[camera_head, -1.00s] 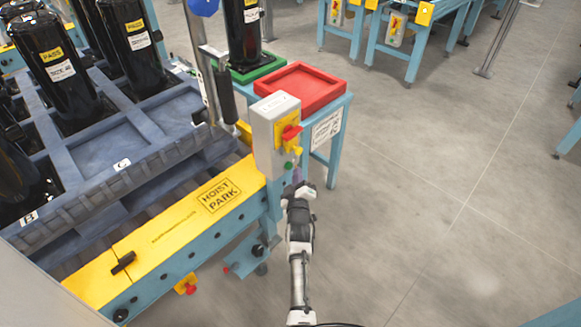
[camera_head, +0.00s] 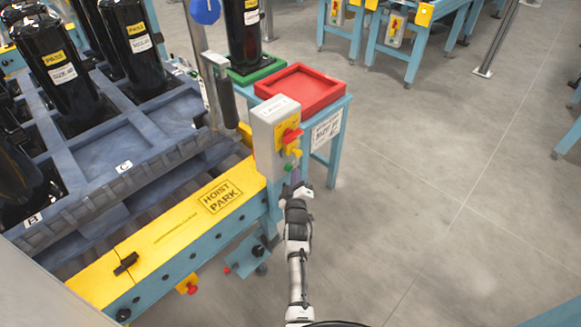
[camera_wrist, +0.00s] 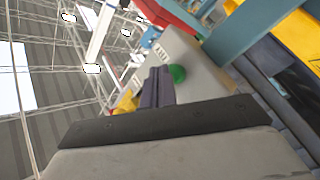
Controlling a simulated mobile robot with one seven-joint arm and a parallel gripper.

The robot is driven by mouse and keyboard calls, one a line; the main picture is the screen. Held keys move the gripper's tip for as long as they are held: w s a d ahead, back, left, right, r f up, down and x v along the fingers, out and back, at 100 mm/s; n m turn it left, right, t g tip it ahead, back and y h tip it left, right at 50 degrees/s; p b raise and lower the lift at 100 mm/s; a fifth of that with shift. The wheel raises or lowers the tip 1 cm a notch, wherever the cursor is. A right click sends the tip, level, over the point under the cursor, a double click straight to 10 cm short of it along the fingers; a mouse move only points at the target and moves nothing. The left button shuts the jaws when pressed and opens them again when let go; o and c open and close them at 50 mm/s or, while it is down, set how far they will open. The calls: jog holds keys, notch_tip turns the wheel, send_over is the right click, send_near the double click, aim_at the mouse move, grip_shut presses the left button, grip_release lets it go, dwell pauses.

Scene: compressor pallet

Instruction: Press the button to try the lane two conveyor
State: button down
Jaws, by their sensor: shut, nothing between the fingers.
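A grey control box (camera_head: 264,140) stands at the end of the yellow-topped conveyor in the head view. Its front carries a yellow panel with a red switch (camera_head: 291,135) and, lower down, a green button (camera_head: 289,167). My gripper (camera_head: 298,178) is just right of and below the button, pointing up at the box. In the wrist view the dark purple fingers (camera_wrist: 157,78) are shut together and empty. The green button (camera_wrist: 177,74) shows just right of their tips there, on the grey box (camera_wrist: 193,60). I cannot tell whether they touch it.
The yellow "HOIST PARK" conveyor cover (camera_head: 190,220) lies left of my arm. Behind the box are a red tray (camera_head: 300,90) and a green tray (camera_head: 252,75) on a blue stand. Black compressors (camera_head: 125,45) stand on a blue-grey pallet (camera_head: 115,150). The floor (camera_head: 430,200) at right is clear.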

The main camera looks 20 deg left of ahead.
jog(key=shift+w+a+p, duration=0.2)
jog(key=shift+a+p, duration=0.3)
dwell(1.0)
jog(key=shift+d, duration=0.1)
jog(key=shift+s+d+b, duration=0.35)
jog(key=shift+d+b, duration=0.4)
jog(key=shift+s+d+p, duration=0.3)
jog(key=shift+d+p, duration=0.5)
jog(key=shift+p, duration=0.25)
jog(key=shift+s+d+p, duration=0.3)
jog(key=shift+d+p, duration=0.45)
jog(key=shift+p, duration=0.35)
jog(key=shift+s+d+p, duration=0.3)
jog(key=shift+d+p, duration=0.5)
jog(key=shift+p, duration=0.25)
